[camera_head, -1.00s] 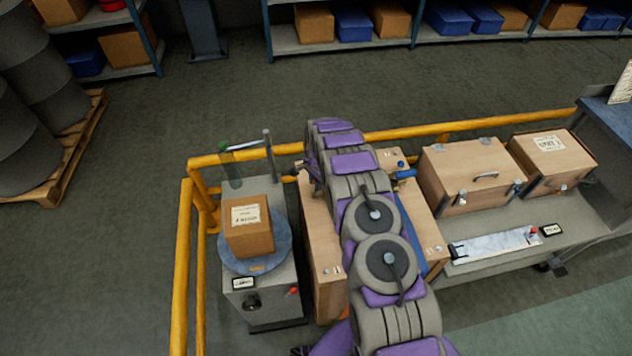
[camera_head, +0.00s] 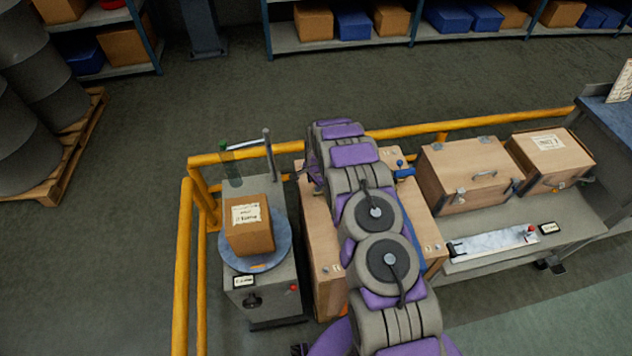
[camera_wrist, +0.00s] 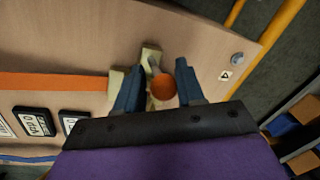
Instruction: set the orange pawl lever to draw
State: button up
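The orange pawl lever shows in the wrist view as a round orange knob (camera_wrist: 163,88) on a short grey stem, in front of a pale bracket (camera_wrist: 150,52) on a wooden panel (camera_wrist: 90,40). My gripper (camera_wrist: 160,68) is open, with one dark blue finger on each side of the knob. A gap shows between the knob and the right finger; the left finger is also apart from it. In the head view my arm hides the lever and gripper.
An orange strip (camera_wrist: 50,82) and dark-framed label plates (camera_wrist: 35,122) lie left of the lever. In the head view, a yellow rail (camera_head: 400,132) runs behind the wooden unit. A carton (camera_head: 249,228) on a round plate stands left; wooden boxes (camera_head: 470,175) stand right.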

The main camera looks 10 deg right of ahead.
jog(key=shift+o, duration=1.3)
notch_tip(320, 180, up, 17)
jog(key=s+p, duration=0.1)
jog(key=s, duration=0.1)
jog(key=shift+s+d+p, duration=0.15)
jog(key=shift+s+p, duration=0.25)
